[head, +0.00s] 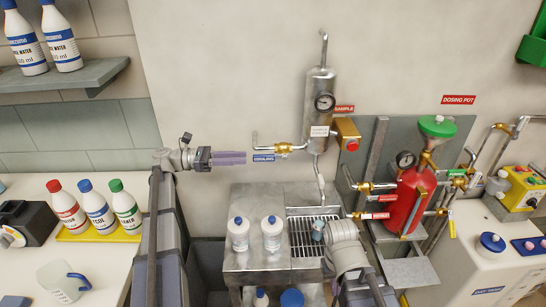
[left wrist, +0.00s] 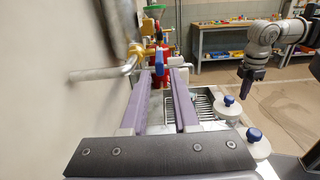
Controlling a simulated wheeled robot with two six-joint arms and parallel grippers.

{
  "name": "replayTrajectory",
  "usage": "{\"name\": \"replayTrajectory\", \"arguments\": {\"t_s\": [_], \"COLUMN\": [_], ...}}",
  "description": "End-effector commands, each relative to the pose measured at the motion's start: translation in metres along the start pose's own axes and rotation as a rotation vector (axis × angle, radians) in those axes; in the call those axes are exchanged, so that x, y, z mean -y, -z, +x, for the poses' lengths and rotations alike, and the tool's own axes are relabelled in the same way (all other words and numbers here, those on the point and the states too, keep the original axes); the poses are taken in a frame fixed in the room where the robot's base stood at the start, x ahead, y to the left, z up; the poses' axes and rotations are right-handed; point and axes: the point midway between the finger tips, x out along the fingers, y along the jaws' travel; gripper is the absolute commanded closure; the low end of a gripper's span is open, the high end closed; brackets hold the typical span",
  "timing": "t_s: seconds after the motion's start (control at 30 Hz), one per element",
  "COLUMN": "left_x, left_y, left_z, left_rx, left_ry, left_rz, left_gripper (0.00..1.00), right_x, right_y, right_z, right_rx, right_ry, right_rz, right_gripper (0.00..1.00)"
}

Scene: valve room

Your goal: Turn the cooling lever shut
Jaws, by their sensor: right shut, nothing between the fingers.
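The bent pipe (left wrist: 103,72) juts from the wall near my left fingers. The steel cylinder (head: 320,105) stands right of the valve. Two white bottles (head: 255,235) stand on the steel bench below. A red dosing pot (head: 405,200) with several valves is further right.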

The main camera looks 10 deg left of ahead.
Motion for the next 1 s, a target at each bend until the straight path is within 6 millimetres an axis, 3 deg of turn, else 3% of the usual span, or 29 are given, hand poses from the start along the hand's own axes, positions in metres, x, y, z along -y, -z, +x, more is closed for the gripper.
{"name": "replayTrajectory", "arguments": {"t_s": [0.3, 0.5, 0.7, 1.0], "left_x": [0.002, 0.001, 0.001, 0.0], "left_y": [0.0, 0.0, 0.0, 0.0], "left_z": [0.061, 0.092, 0.107, 0.11], "left_rx": [0.0, 0.0, 0.0, 0.0], "left_ry": [0.003, 0.003, 0.002, 0.0], "left_rz": [0.0, 0.0, 0.0, 0.0], "left_gripper": [0.71, 0.71, 0.71, 0.71], "right_x": [0.0, 0.0, 0.0, 0.0], "right_y": [0.0, 0.0, 0.0, 0.0], "right_z": [0.0, 0.0, 0.0, 0.0], "right_rx": [0.0, 0.0, 0.0, 0.0], "right_ry": [0.0, 0.0, 0.0, 0.0], "right_rz": [0.0, 0.0, 0.0, 0.0], "right_gripper": [1.0, 1.0, 1.0, 1.0]}}
